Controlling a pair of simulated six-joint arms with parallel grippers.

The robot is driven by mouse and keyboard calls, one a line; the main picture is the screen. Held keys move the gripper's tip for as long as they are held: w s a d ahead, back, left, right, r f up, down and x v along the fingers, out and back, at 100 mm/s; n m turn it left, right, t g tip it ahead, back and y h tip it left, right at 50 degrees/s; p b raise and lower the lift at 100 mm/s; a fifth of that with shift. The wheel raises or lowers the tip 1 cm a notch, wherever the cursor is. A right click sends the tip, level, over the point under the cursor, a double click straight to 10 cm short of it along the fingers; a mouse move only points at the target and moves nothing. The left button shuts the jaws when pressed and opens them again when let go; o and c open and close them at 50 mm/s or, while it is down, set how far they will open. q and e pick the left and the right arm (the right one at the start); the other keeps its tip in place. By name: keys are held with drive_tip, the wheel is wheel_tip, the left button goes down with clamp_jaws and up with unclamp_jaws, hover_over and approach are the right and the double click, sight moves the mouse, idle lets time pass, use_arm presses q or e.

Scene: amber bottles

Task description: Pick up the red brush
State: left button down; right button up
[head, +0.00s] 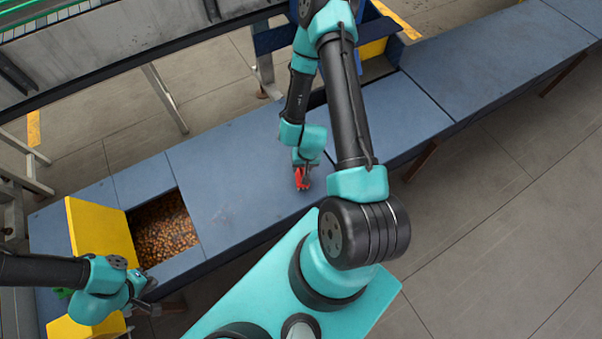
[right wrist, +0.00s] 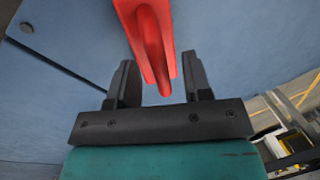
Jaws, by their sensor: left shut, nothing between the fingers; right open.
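The red brush (head: 301,179) is on the blue table top, partly hidden by my right gripper (head: 306,172) in the head view. In the right wrist view the red brush (right wrist: 149,42) enters from the top, and its near end lies between the two fingers of my right gripper (right wrist: 157,82). The fingers are open, with a gap on each side of the brush. My left gripper (head: 146,306) is at the lower left by the yellow panels, well away from the brush. It is shut and empty.
A bin opening (head: 163,229) filled with small brown pieces is set into the blue table (head: 230,180). A yellow panel (head: 97,228) stands at its left edge. The table top around the brush is clear. A grey conveyor frame (head: 130,40) runs along the back.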

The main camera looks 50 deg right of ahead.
drive_tip(key=shift+w+a+f, duration=0.1)
drive_tip(key=shift+a+f, duration=0.05)
drive_tip(key=shift+f, duration=0.65)
clamp_jaws()
